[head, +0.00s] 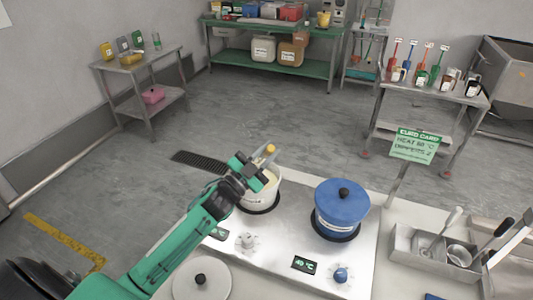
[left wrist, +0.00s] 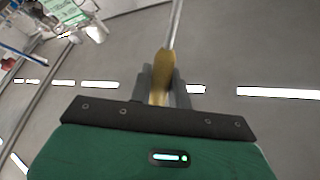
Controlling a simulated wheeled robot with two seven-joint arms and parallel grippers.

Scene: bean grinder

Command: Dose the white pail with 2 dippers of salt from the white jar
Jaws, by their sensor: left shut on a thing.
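The white pail (head: 262,200) stands on the left burner of the steel hob, with pale yellow contents showing at its top. My left gripper (head: 255,166) is above its rim, partly hiding the opening. It is shut on a yellow-handled tool (head: 270,149). In the left wrist view the yellow handle (left wrist: 161,80) is between the fingers, and a thin metal shaft extends from it; its far end is out of view. A row of small jars with coloured dippers (head: 421,76) stands on the right-hand table; I cannot tell surely which is the white jar. My right gripper is not in view.
A blue lidded pot (head: 341,208) sits on the right burner. A pale round lid (head: 200,282) lies at front left. A green sign (head: 416,146) stands behind the counter. Steel bins with ladles (head: 430,245) are at right. The floor (head: 290,115) between tables is clear.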

